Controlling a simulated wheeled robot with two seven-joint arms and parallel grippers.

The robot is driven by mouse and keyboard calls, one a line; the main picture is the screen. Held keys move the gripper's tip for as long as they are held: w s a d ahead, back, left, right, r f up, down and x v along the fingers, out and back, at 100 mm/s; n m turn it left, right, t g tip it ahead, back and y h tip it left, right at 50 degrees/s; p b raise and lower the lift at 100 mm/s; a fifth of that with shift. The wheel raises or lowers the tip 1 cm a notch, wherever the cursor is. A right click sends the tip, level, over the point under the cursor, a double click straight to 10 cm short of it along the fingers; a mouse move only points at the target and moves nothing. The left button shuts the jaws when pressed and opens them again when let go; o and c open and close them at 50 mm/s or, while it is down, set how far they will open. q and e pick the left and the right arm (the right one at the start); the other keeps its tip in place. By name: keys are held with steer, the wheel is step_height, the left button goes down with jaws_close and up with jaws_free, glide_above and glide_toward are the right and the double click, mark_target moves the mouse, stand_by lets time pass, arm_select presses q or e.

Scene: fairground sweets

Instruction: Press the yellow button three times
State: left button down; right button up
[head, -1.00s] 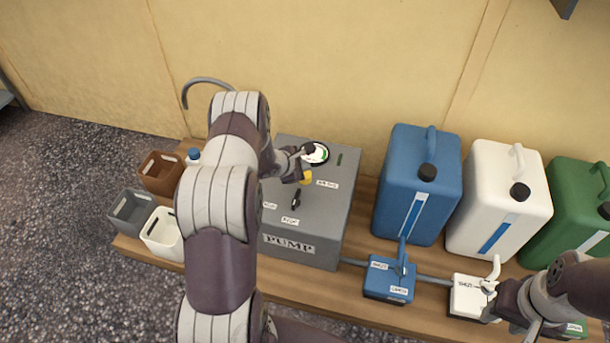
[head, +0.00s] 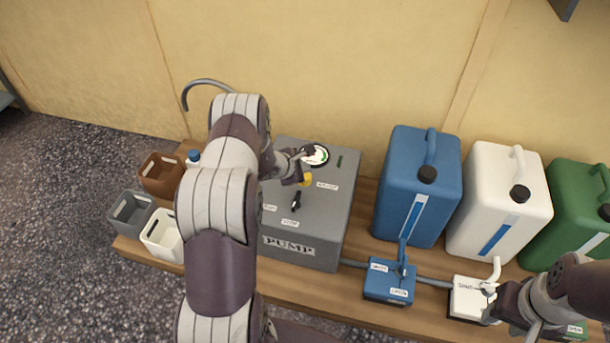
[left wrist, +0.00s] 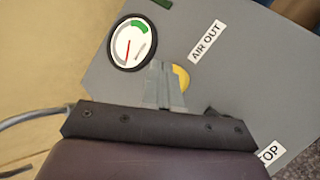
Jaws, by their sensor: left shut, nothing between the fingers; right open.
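The yellow button (head: 307,181) is on top of the grey pump box (head: 335,205), partly hidden by my left gripper (head: 308,151) in the head view. In the left wrist view the button (left wrist: 182,77) shows beside and partly behind the shut fingers (left wrist: 158,68), next to the "AIR OUT" label. My left gripper is shut and empty, over the box top close to the button. I cannot tell whether it touches. My right gripper (head: 492,294) is open at the white valve block (head: 468,300), near its handle.
A round gauge (left wrist: 132,43) and a black switch (head: 296,199) are on the box top. Blue (head: 400,190), white (head: 485,200) and green (head: 570,200) canisters stand to the right. A blue valve block (head: 388,285) sits in front. Small bins (head: 130,212) stand at left.

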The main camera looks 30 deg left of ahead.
arm_select(q)
steer(key=shift+f, duration=0.1)
stand_by(0.7)
steer(key=shift+f+b, duration=0.3)
steer(key=shift+b, duration=0.3)
steer(key=shift+f+b, duration=0.9)
steer(key=shift+f, duration=0.05)
stand_by(0.7)
steer(key=shift+r, duration=0.15)
steer(key=shift+r+p, duration=0.8)
steer(key=shift+r, duration=0.3)
